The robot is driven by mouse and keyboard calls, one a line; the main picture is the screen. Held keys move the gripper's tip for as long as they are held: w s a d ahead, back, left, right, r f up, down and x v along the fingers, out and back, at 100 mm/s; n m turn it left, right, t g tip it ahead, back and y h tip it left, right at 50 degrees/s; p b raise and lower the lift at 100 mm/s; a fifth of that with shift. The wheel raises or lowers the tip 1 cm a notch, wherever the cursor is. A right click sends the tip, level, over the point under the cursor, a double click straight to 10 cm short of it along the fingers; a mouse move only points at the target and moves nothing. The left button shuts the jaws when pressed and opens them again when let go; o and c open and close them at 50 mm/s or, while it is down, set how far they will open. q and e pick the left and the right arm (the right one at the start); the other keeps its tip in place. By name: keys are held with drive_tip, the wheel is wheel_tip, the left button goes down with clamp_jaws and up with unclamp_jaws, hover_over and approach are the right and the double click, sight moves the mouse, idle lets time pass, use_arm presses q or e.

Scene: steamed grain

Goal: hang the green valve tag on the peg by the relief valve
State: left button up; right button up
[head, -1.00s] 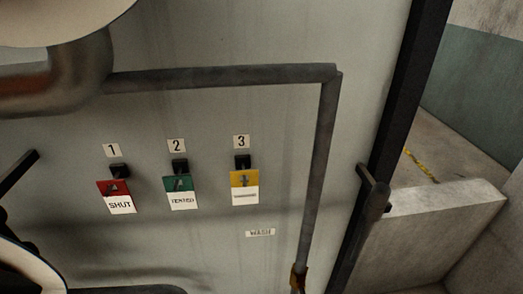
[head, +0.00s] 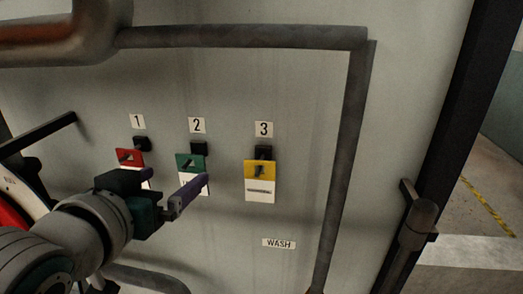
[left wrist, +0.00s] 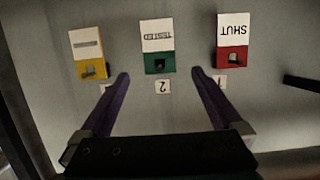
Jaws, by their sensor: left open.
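The green valve tag (head: 186,161), with a white lower part, hangs on the peg under label 2 (head: 197,125). In the left wrist view the green tag (left wrist: 158,38) appears upside down and reads TESTED. My left gripper (head: 178,176) is open in front of the panel and hides the tag's lower part in the head view. In the left wrist view its two purple fingers (left wrist: 160,74) point toward the tag, one to each side, with nothing between them. I cannot pick out a relief valve or an empty peg beside it. My right gripper is not in view.
A red tag (head: 130,157) hangs under label 1 and a yellow tag (head: 260,169) under label 3. A grey pipe (head: 240,37) runs above and down the right side. A WASH label (head: 279,243) sits lower right. A dark handle (head: 415,222) stands at the panel's right edge.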

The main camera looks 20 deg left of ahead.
sight(183, 168)
use_arm(q)
drive_tip(key=x, duration=0.8)
drive_tip(key=shift+p, duration=0.35)
drive_tip(key=shift+d, duration=0.1)
drive_tip(key=c, duration=1.5)
drive_tip(key=shift+o, duration=0.2)
drive_tip(key=shift+r, duration=0.2)
drive_tip(key=shift+s+p, duration=0.1)
drive_tip(key=shift+p, duration=0.25)
idle(0.3)
drive_tip(key=shift+s, duration=0.15)
drive_tip(key=shift+s+d+p, duration=0.2)
drive_tip(key=shift+s+p, duration=0.3)
drive_tip(key=shift+s, duration=0.2)
drive_tip(key=shift+s+d+p, duration=0.2)
drive_tip(key=shift+s+p, duration=0.25)
drive_tip(key=shift+s, duration=0.25)
drive_tip(key=shift+s, duration=0.15)
